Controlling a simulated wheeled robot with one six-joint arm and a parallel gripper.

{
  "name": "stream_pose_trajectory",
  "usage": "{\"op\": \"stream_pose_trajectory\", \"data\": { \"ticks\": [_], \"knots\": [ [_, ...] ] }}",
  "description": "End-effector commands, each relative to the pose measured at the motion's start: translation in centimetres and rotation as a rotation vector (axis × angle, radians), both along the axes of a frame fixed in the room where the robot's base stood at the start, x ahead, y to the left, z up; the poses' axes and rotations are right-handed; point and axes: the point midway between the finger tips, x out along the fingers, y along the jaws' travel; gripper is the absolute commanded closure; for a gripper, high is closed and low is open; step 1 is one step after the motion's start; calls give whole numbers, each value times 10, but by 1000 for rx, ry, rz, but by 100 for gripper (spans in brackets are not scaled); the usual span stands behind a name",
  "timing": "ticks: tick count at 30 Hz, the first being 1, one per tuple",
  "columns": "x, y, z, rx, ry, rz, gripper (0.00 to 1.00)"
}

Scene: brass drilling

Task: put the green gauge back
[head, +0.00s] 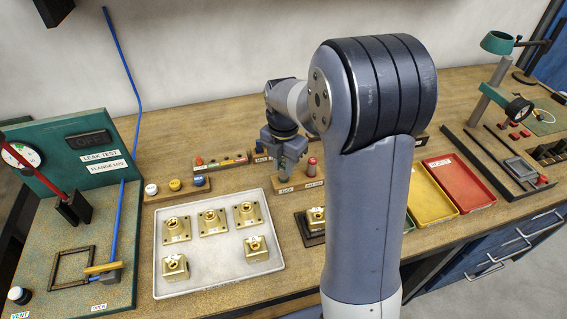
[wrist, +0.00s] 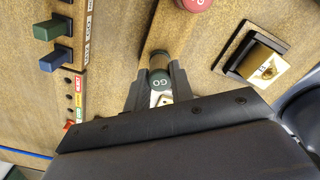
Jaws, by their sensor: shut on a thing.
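The green gauge (wrist: 159,83), marked GO, is between the two fingers of my gripper (wrist: 160,76) in the wrist view. My gripper is shut on it. A wooden gauge stand (wrist: 170,28) lies just beyond the fingertips, with a red gauge (wrist: 194,4) on it. In the head view my gripper (head: 285,172) is at the left part of the stand (head: 299,185), beside the upright red gauge (head: 312,166). The green gauge is hard to make out there. I cannot tell whether its lower end is in the stand or above it.
A white tray (head: 205,278) with several brass flange parts is left of the stand. A dark fixture (head: 308,238) holding a brass part (head: 316,214) is close in front. Small knobs (head: 175,185) and a marker rack (head: 220,163) stand behind the tray. Yellow (head: 433,191) and red (head: 459,182) trays are right.

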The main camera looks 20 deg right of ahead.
Motion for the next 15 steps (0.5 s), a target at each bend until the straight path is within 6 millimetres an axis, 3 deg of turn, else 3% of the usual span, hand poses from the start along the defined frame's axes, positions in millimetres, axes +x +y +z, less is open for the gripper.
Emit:
{"op": "stream_pose_trajectory", "data": {
  "ticks": [15],
  "knots": [
    [0,0,-5,0,0,0,91]
  ]
}}
